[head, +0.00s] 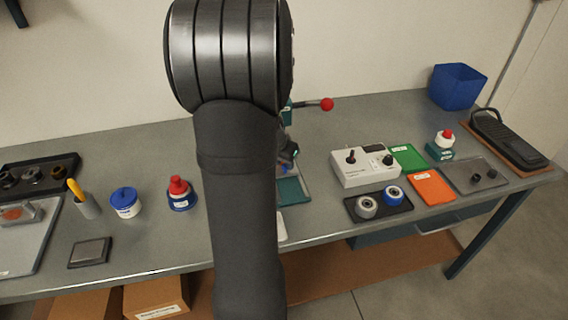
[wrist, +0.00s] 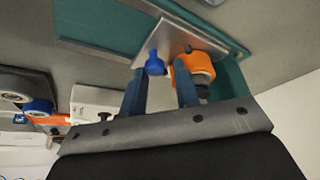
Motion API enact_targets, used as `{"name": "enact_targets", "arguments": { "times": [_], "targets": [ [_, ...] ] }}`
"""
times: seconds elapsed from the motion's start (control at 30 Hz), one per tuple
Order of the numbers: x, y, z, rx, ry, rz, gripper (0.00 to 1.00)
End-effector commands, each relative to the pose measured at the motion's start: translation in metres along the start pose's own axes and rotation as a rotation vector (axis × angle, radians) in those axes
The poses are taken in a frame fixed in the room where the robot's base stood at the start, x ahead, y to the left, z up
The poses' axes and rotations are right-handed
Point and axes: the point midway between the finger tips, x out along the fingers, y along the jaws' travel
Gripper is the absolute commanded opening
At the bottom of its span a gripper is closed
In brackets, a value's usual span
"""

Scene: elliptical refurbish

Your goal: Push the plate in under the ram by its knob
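In the wrist view a grey metal plate (wrist: 165,38) lies on the teal base (wrist: 95,35) of the press. A blue knob (wrist: 154,63) stands at the plate's near edge. An orange round part (wrist: 197,68) sits beside the knob, with a dark piece below it in the picture. My gripper (wrist: 160,72) is open, its two fingers apart, with the knob showing between and just beyond the tips; I cannot tell whether they touch it. In the head view my arm hides the plate, the knob and most of the press; the teal base (head: 293,191) shows partly.
The press's red-balled lever (head: 327,104) sticks out to the right. A white control box (head: 365,166), a dark tray with two rollers (head: 379,204) and green and orange cards stand right of the base. A red-capped container (head: 180,194) and a blue-lidded tub (head: 126,202) stand left.

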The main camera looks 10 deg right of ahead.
Motion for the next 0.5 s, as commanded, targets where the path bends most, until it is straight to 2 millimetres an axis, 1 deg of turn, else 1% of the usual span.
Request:
{"name": "enact_targets", "arguments": {
  "times": [0.3, 0.43, 0.5],
  "targets": [
    [-0.002, 0.001, 0.001, 0.0, -0.003, 0.003, 0.28],
    [-0.012, 0.001, 0.001, 0.0, -0.002, 0.003, 0.28],
    [-0.022, 0.001, 0.001, 0.0, 0.0, 0.002, 0.28]
  ]
}}
